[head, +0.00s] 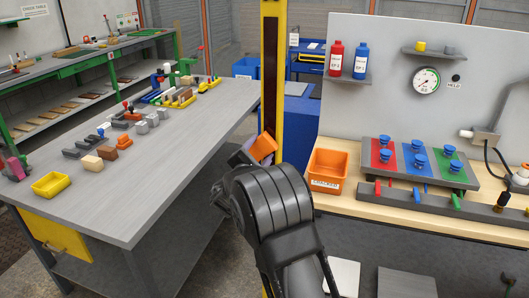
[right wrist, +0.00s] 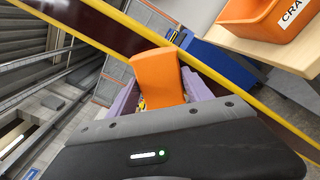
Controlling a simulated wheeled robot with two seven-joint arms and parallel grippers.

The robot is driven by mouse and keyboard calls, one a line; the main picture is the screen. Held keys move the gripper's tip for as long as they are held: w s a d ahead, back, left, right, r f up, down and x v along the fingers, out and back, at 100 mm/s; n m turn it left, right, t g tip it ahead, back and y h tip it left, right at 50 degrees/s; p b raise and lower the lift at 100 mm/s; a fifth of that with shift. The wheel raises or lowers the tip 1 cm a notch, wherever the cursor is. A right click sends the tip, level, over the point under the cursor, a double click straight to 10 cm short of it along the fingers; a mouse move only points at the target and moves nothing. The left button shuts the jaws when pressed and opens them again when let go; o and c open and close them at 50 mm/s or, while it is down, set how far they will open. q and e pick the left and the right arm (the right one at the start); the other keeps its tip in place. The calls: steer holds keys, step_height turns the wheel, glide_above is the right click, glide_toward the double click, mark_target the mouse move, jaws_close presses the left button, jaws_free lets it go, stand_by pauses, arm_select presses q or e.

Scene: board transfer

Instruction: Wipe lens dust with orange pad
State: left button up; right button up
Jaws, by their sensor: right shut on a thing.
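The orange pad (head: 264,147) is held in my right gripper (head: 257,152), in front of the yellow post in the head view. In the right wrist view the pad (right wrist: 159,75) stands up between the purple fingers of the gripper (right wrist: 160,97), which is shut on it. The pad is in the air, touching no other surface that I can see. A white device with a cable (head: 519,178) is at the right edge of the head view, partly cut off. I cannot tell whether it carries the lens, and no dust can be made out. My left gripper is not in view.
A yellow-edged post (head: 270,70) stands close by the gripper. A round gauge (head: 426,81) is on the back panel. A grey table (head: 165,150) with blocks is left.

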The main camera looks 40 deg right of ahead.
steer(key=shift+s+a+f, duration=0.1)
steer(key=shift+s+a, duration=0.15)
steer(key=shift+a, duration=0.15)
steer(key=shift+b+v, duration=0.3)
steer(key=shift+v, duration=2.25)
steer(key=shift+s, duration=0.1)
steer(key=v, duration=0.3)
